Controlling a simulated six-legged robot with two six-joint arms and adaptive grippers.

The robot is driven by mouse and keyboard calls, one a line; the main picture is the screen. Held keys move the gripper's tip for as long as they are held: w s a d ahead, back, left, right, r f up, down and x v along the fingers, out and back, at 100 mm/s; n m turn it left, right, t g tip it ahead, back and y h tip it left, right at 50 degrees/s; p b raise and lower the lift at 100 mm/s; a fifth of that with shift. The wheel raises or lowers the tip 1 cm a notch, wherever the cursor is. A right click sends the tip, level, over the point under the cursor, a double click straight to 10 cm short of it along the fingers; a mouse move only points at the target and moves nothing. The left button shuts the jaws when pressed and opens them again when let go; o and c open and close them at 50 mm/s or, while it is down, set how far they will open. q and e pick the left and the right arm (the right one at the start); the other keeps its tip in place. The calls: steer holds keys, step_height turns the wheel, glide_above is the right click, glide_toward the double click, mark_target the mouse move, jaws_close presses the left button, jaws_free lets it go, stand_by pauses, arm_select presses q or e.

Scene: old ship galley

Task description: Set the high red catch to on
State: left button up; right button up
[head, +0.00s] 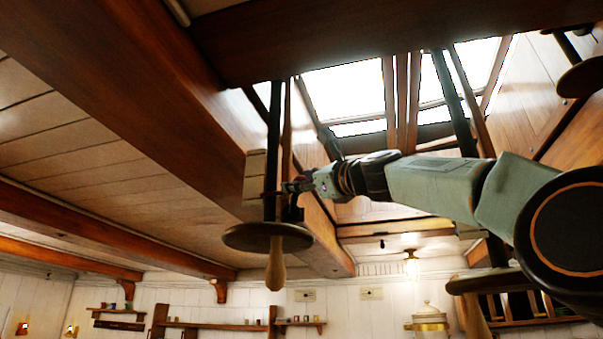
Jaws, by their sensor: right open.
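My right arm reaches in from the right, and its gripper (288,187) is open high up beside a dark hanging pole. The fingers are small and dark against the pole, and I see nothing held between them. A pale, narrow box-like panel (254,176) is just left of the fingertips, by the pole. I cannot make out the high red catch clearly; the fingers and pole may hide it, and its setting cannot be read. My left gripper is not in view.
A round dark wooden disc (248,237) hangs on the pole below my gripper, with a wooden pin-shaped piece (275,265) under it. Heavy ceiling beams (150,90) run overhead. A lit lamp (411,266) and a wall shelf (215,326) are farther back. Open air lies left of the pole.

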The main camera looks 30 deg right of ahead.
steer(key=shift+w+a, duration=0.25)
steer(key=shift+w+d+f, duration=0.1)
steer(key=shift+d+f, duration=0.1)
steer(key=shift+d, duration=0.45)
steer(key=shift+c, duration=1.1)
steer(key=shift+a+r, duration=0.2)
steer(key=shift+a, duration=0.3)
steer(key=c, duration=0.5)
steer(key=shift+d+f, duration=0.1)
steer(key=shift+d, duration=0.1)
steer(key=shift+c, duration=1.1)
steer(key=shift+a, duration=0.1)
jaws_close()
steer(key=shift+f, duration=0.15)
